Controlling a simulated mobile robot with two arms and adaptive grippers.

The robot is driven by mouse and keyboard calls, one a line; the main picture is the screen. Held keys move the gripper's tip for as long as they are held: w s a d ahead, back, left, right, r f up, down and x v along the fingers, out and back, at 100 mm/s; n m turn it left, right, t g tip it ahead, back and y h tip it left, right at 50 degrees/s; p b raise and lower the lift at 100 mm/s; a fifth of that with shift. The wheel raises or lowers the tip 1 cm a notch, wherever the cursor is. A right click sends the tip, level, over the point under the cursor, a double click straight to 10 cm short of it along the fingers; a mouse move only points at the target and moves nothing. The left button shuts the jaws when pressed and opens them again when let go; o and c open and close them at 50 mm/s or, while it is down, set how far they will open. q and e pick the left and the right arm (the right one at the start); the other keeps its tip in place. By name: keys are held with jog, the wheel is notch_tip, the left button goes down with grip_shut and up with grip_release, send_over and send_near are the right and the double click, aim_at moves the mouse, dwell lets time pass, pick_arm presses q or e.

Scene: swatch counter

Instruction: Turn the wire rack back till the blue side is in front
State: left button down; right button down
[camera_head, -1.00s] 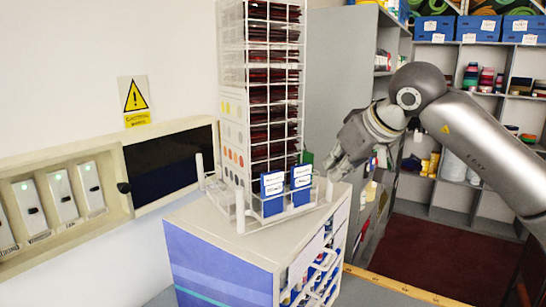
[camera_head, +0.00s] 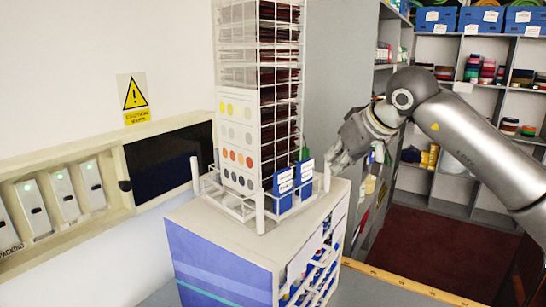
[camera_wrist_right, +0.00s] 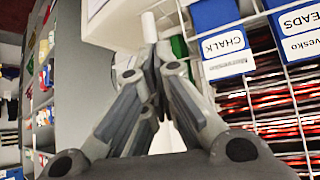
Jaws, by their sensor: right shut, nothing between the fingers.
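The wire rack (camera_head: 261,100) is a tall white wire tower on a grey counter cabinet. A white panel with coloured dots (camera_head: 238,140) shows on its left face, dark red swatches (camera_head: 281,90) on its right face. Two labelled blue boxes (camera_head: 283,189) hang low on the red face; one reads CHALK in the right wrist view (camera_wrist_right: 222,50). The other faces are hidden. White posts rise at the base corners. My right gripper (camera_head: 334,165) is shut and empty, beside the right post (camera_head: 326,177). In the wrist view its fingertips overlap that post (camera_wrist_right: 149,27); I cannot tell whether they touch.
The cabinet top (camera_head: 290,235) is clear in front of the rack. A wall panel with switches (camera_head: 63,195) and a dark window is at the left, under a yellow warning sign (camera_head: 133,98). Shelves (camera_head: 480,90) stand at the back right. A yellow ruler edge (camera_head: 400,283) runs low right.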

jog(key=shift+w+r+p, duration=0.1)
jog(key=shift+w+p, duration=0.2)
jog(key=shift+w, duration=0.1)
notch_tip(320, 180, up, 7)
jog(key=w, duration=0.1)
jog(key=shift+d, duration=0.15)
dwell(0.6)
jog(key=shift+w, duration=0.1)
